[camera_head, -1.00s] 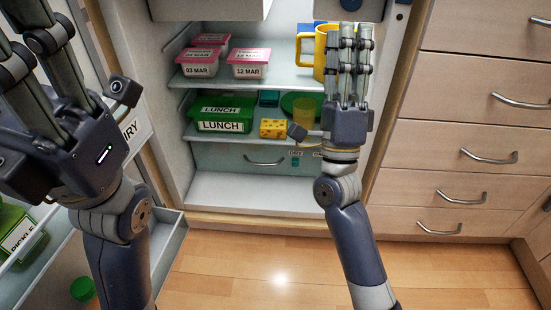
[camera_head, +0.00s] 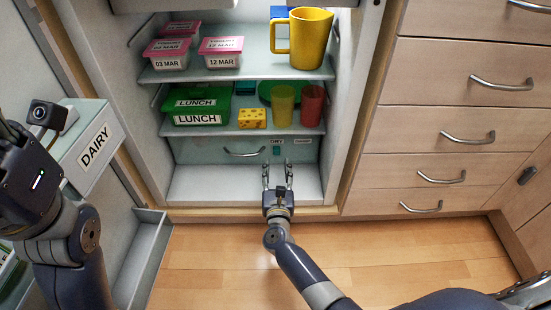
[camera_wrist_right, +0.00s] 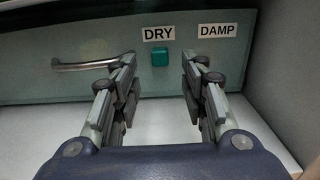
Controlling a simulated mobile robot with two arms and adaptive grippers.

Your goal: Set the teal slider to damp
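The teal slider (camera_wrist_right: 160,57) is a small square knob on the front of the drawer (camera_wrist_right: 60,84) at the bottom of the fridge. It sits under the DRY label (camera_wrist_right: 158,34), left of the DAMP label (camera_wrist_right: 217,31). In the head view the slider (camera_head: 276,150) shows just above my right gripper (camera_head: 277,168). My right gripper (camera_wrist_right: 158,85) is open and empty, its fingers pointing at the drawer front, with the slider seen between them and apart from them. My left gripper is out of the head view; only part of its wrist shows at the left edge.
The drawer handle (camera_head: 245,153) is left of the slider. The shelf above holds a green LUNCH box (camera_head: 197,107), yellow cheese (camera_head: 252,118) and two cups. A DAIRY bin (camera_head: 92,150) is on the open door at left. The fridge floor (camera_head: 215,186) is bare.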

